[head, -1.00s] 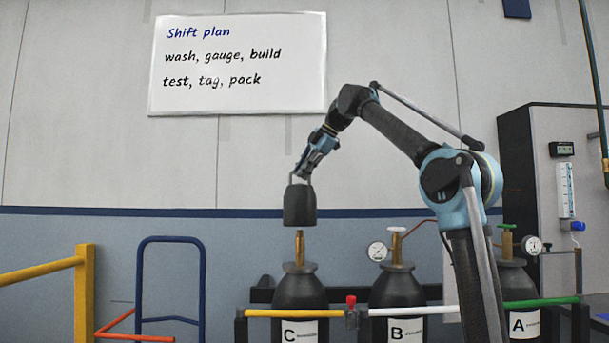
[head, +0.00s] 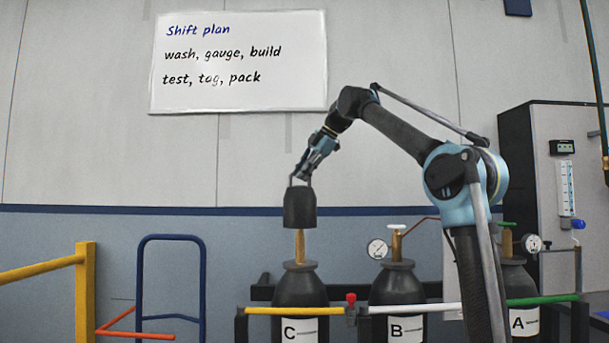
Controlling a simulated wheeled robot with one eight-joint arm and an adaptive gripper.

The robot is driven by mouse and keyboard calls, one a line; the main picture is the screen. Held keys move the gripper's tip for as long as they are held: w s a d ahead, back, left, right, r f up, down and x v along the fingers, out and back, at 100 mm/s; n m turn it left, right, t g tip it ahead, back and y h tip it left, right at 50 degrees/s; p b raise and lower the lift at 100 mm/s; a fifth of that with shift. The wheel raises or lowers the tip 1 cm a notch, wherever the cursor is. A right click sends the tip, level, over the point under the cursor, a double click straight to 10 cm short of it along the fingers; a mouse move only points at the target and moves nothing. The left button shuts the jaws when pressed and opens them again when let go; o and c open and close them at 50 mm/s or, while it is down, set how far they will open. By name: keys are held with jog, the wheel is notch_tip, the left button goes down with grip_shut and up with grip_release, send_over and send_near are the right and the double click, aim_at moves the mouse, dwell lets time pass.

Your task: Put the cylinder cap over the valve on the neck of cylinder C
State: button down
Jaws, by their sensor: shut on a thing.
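My gripper (head: 301,180) is shut on the dark cylinder cap (head: 300,209), at the handle on its top. The cap hangs upright above cylinder C (head: 299,287), the black cylinder at the left of the row. The brass valve (head: 300,246) stands up from the neck of cylinder C. The cap's lower rim is at the top of the valve in the picture and may hide its tip; I cannot tell whether they touch. The cap looks roughly centred over the valve from this side.
Cylinder B (head: 397,288) with a gauge (head: 377,249) stands to the right, and cylinder A (head: 521,288) further right. A yellow bar (head: 293,311) crosses in front of cylinder C. A blue hand-truck frame (head: 171,238) and yellow railing (head: 84,290) stand left.

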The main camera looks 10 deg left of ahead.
aim_at(314, 191)
jog(key=shift+f, duration=6.1)
dwell(0.3)
jog(key=c, duration=1.6)
grip_release()
jog(key=shift+d+r, duration=0.1)
jog(key=v, duration=1.2)
